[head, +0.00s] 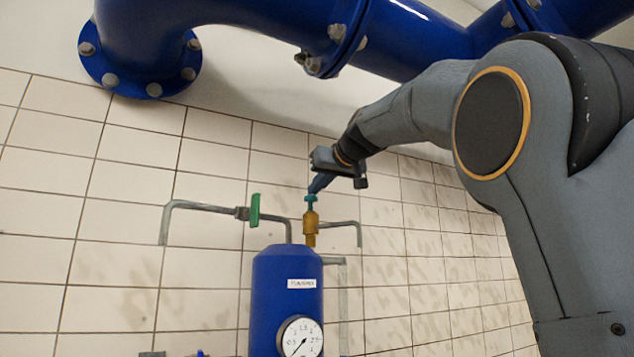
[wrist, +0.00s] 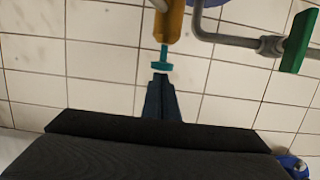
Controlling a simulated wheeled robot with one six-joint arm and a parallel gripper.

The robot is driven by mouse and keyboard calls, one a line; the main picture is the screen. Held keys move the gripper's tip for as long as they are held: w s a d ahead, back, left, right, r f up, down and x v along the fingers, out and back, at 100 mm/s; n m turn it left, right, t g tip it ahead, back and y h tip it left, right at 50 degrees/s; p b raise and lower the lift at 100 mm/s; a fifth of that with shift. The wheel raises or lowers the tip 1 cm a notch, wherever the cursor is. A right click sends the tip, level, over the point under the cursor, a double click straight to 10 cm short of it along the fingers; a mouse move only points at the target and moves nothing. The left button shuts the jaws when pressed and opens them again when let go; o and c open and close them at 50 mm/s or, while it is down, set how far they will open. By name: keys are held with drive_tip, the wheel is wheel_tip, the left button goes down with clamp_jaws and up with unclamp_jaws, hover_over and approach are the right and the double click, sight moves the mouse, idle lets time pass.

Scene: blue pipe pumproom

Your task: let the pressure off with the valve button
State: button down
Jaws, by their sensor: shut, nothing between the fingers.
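The valve is a brass-yellow body (head: 311,228) standing on top of the blue tank (head: 287,268), with a teal button (head: 310,198) at its upper end. My gripper (head: 314,189) comes down at a slant from the upper right, with its fingertips at the button in the head view. In the wrist view the shut fingers (wrist: 160,80) point at the teal button (wrist: 161,57), with the yellow valve body (wrist: 169,24) beyond it. The tips are very close to the button; I cannot tell whether they touch. Nothing is between the fingers.
A pressure gauge (head: 300,338) sits on the tank front, partly cut off by the frame. A green lever handle (head: 254,210) on a grey pipe (head: 200,206) is left of the valve. Large blue pipes (head: 270,22) run overhead. A tiled wall (head: 120,240) stands behind.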

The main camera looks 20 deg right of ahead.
sight(312, 201)
drive_tip(key=shift+f, duration=0.1)
wheel_tip(312, 201, down, 2)
drive_tip(key=b, duration=0.3)
drive_tip(key=shift+f, duration=0.25)
drive_tip(key=shift+w+f, duration=0.1)
drive_tip(key=shift+f, duration=0.15)
idle(3.5)
drive_tip(key=shift+r, duration=0.1)
idle(0.5)
drive_tip(key=s+d+r, duration=0.2)
drive_tip(key=s+r, duration=0.5)
drive_tip(key=s, duration=0.3)
drive_tip(key=shift+b, duration=0.35)
idle(1.5)
